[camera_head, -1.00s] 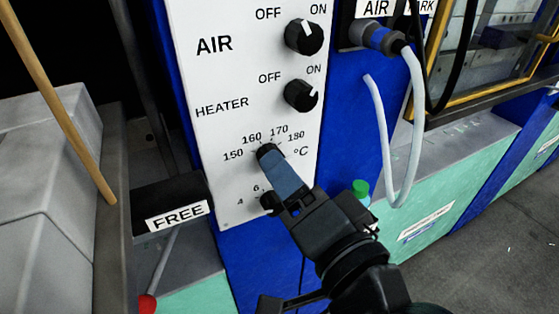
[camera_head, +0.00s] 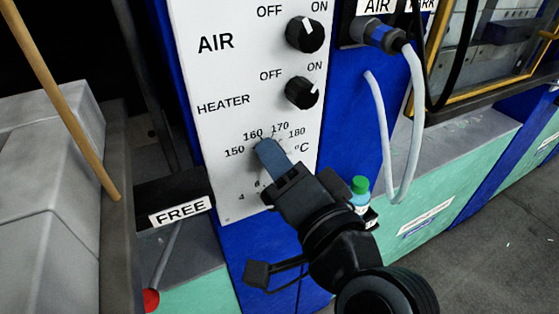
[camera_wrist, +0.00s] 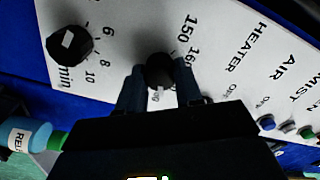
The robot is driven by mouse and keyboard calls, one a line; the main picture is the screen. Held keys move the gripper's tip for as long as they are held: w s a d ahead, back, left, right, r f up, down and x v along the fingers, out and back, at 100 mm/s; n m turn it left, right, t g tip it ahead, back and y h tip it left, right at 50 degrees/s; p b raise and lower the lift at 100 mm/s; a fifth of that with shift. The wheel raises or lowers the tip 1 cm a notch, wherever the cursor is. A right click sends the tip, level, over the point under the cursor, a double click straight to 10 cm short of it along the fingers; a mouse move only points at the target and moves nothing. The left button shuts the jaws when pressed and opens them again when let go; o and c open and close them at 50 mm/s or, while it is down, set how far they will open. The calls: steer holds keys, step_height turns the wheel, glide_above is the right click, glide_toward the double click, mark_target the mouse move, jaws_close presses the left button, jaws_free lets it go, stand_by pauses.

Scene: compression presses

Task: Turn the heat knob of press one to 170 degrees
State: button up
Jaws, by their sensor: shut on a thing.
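The heat knob (camera_wrist: 160,70) is a round black dial on the white control panel (camera_head: 232,192). In the wrist view it sits between the two blue-grey fingers of my gripper (camera_wrist: 160,88), which are shut on it. In the head view my gripper (camera_head: 268,150) covers the knob, so its pointer is hidden there. The degree scale (camera_head: 265,137) shows 150, 160, 170 and 180 around it. In the wrist view I cannot read which number the knob points to.
Above are the heater knob (camera_head: 302,92) and the air knob (camera_head: 305,33). A black minute dial (camera_wrist: 69,45) sits beside the heat knob. A green-capped bottle (camera_head: 360,190) stands right of my gripper. A white hose (camera_head: 411,120) hangs at right.

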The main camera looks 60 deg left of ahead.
steer(key=c, duration=0.3)
steer(key=shift+f+n+b, duration=0.1)
steer(key=shift+n+b, duration=0.2)
steer(key=shift+b, duration=0.15)
steer(key=shift+n+b, duration=4)
steer(key=shift+b, duration=0.05)
steer(key=o, duration=1)
